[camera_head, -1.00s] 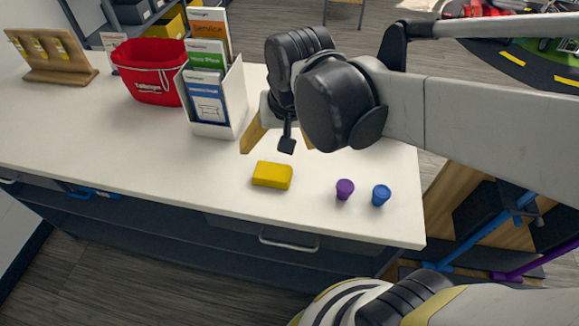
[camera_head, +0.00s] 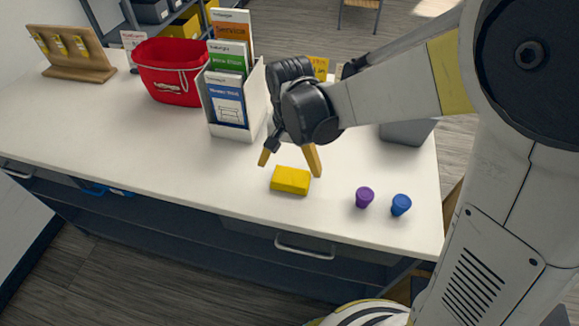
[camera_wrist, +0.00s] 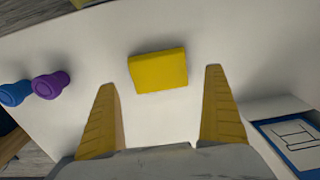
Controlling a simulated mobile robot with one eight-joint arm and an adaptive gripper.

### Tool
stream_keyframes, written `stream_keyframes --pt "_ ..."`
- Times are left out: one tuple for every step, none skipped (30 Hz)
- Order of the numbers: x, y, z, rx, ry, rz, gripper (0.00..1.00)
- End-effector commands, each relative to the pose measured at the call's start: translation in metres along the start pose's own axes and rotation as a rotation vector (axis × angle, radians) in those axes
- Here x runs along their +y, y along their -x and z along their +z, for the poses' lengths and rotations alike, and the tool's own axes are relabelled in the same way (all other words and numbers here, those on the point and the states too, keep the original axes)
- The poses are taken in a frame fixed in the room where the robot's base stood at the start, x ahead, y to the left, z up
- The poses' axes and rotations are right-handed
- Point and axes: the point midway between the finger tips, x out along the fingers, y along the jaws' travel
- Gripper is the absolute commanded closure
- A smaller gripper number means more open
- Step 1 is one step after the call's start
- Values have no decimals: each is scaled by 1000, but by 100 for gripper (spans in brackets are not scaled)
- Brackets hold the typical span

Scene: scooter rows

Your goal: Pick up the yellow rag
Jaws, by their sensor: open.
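The yellow rag (camera_head: 291,180) is a folded block lying flat on the white counter, in front of the brochure holder. My gripper (camera_head: 291,168) is open and empty, just behind and above the rag, with its yellow fingers pointing down. In the wrist view, the rag (camera_wrist: 158,71) lies beyond the tips of the two spread fingers (camera_wrist: 163,79), roughly centred between them. No finger appears to touch it.
A purple cup (camera_head: 364,197) and a blue cup (camera_head: 401,205) stand right of the rag. The brochure holder (camera_head: 240,130), a red bucket (camera_head: 172,85) and a wooden stand (camera_head: 80,72) are to the left. A grey bin (camera_head: 408,133) is at right. The counter (camera_head: 130,150) is clear at front left.

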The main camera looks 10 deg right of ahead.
Motion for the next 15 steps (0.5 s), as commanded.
stream_keyframes --pt "1 -7 0 0 0 0 0" --pt "1 -11 0 0 0 0 0" --pt "2 -18 0 0 0 0 0" --pt "2 -23 0 0 0 0 0" --pt "2 -28 -1 0 0 0 0" --pt "3 -35 -1 0 0 0 0" --pt "2 -40 -1 0 0 0 0" --pt "2 -44 -1 0 0 0 0" --pt "3 -47 -1 0 0 0 0" --pt "3 -48 -1 0 0 0 0" --pt "3 -49 -1 0 0 0 0" --pt "3 -49 -1 0 0 0 0" --pt "3 -48 -1 0 0 0 0" --pt "3 -48 -1 0 0 0 0" --pt "3 -48 -1 0 0 0 0"
